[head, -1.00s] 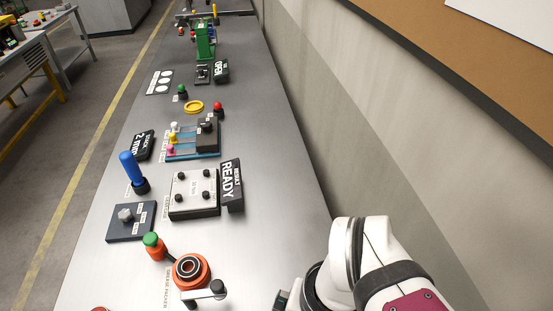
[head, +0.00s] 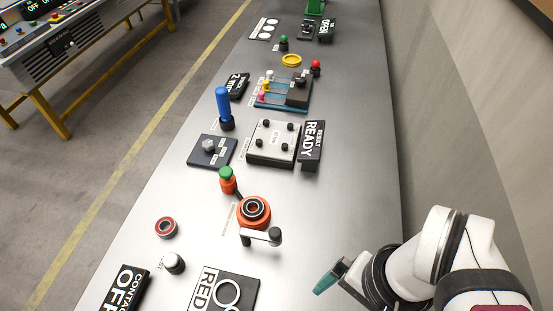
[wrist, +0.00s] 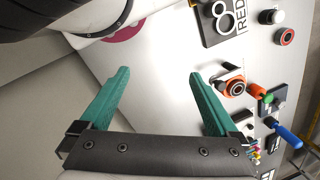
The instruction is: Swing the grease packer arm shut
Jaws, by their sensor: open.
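The grease packer (head: 254,213) is an orange round base with a dark ringed bearing in its middle, on the grey bench. It also shows in the wrist view (wrist: 234,88). Its pale arm (head: 261,238) lies at the front of the base, swung out to the side of the bearing, with a black knob (head: 275,236) at its right end.
The READY block (head: 311,146) and plate (head: 274,142) stand behind. A wall (head: 450,110) borders the right. Bench between gripper and packer is clear.

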